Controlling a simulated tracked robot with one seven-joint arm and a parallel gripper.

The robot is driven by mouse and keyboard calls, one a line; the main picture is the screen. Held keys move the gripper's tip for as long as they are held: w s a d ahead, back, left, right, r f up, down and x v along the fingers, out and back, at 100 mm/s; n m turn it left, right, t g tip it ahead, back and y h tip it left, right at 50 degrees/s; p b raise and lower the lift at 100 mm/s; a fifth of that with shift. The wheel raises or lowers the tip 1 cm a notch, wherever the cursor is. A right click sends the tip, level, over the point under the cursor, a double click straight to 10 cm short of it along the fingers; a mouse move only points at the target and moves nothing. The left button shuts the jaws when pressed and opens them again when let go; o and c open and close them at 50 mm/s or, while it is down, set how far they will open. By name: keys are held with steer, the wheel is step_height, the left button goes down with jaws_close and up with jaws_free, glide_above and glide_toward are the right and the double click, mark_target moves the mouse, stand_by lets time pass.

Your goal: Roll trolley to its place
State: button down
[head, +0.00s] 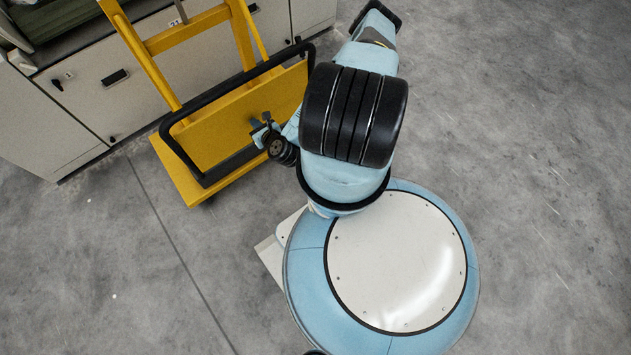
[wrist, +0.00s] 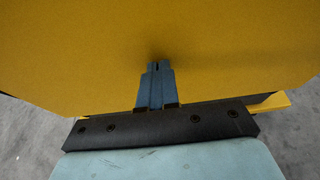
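The trolley is yellow, with a flat panel (head: 225,130), a tall ladder-like frame (head: 150,75) and a low deck (head: 178,178). A black tubular handle (head: 235,88) loops around the panel. My gripper (head: 262,125) is in front of the panel, inside the outline of the handle in the head view. In the wrist view the yellow panel (wrist: 160,35) fills most of the picture. There my gripper's fingers (wrist: 157,72) are together, with nothing visible between them. Whether the fingertips touch the panel I cannot tell. My arm hides the trolley's right side.
A row of pale grey cabinets (head: 85,95) stands behind the trolley at the top left, close to it. Something dark green (head: 55,20) lies on top at the corner. The grey concrete floor (head: 540,180) is clear to the right and at the lower left.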

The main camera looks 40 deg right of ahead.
steer(key=s, duration=1.1)
steer(key=shift+s, duration=0.25)
stand_by(0.6)
steer(key=shift+s, duration=0.1)
stand_by(0.4)
